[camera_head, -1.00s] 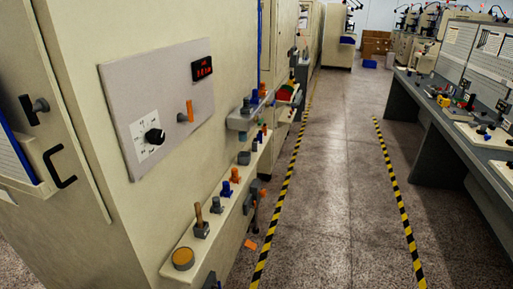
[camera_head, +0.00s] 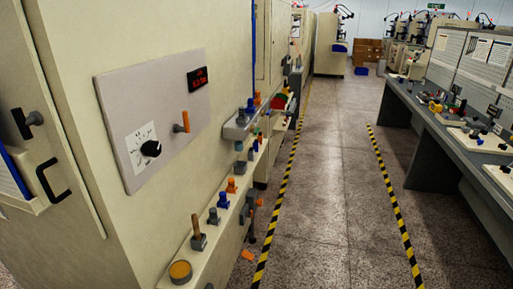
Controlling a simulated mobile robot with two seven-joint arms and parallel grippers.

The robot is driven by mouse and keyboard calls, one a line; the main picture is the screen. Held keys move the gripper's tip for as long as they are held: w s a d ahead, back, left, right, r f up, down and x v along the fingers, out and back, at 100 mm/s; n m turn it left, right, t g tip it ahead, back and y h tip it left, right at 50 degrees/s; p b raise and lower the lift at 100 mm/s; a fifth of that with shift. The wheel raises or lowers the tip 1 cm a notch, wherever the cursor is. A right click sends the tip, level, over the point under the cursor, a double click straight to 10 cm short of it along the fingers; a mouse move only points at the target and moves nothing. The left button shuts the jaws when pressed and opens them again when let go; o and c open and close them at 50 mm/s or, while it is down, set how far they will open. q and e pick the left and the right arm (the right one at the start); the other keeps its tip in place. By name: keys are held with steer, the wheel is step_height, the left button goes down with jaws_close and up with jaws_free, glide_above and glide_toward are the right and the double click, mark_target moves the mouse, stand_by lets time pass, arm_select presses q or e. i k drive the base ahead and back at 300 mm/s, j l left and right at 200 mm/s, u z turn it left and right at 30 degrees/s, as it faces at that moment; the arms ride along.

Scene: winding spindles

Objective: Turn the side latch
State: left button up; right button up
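A latch with a black bar and a grey knob (camera_head: 27,122) sits on the side door at the far left, above a black pull handle (camera_head: 48,180). An orange lever (camera_head: 186,121) on a grey stub stands upright on the grey panel (camera_head: 117,103) of the cream machine. A black rotary knob (camera_head: 151,148) is on a white dial plate lower left of the lever. I cannot tell for certain which of these is the side latch. Neither of my grippers is in view.
A cream ledge (camera_head: 221,218) with several knobs and levers juts from the machine at low height. A red-digit display (camera_head: 197,77) is on the panel. The floor aisle (camera_head: 335,170) between striped tapes is clear. A workbench (camera_head: 440,130) runs along the right.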

mark_target(24, 123)
steer(key=u, duration=1.55)
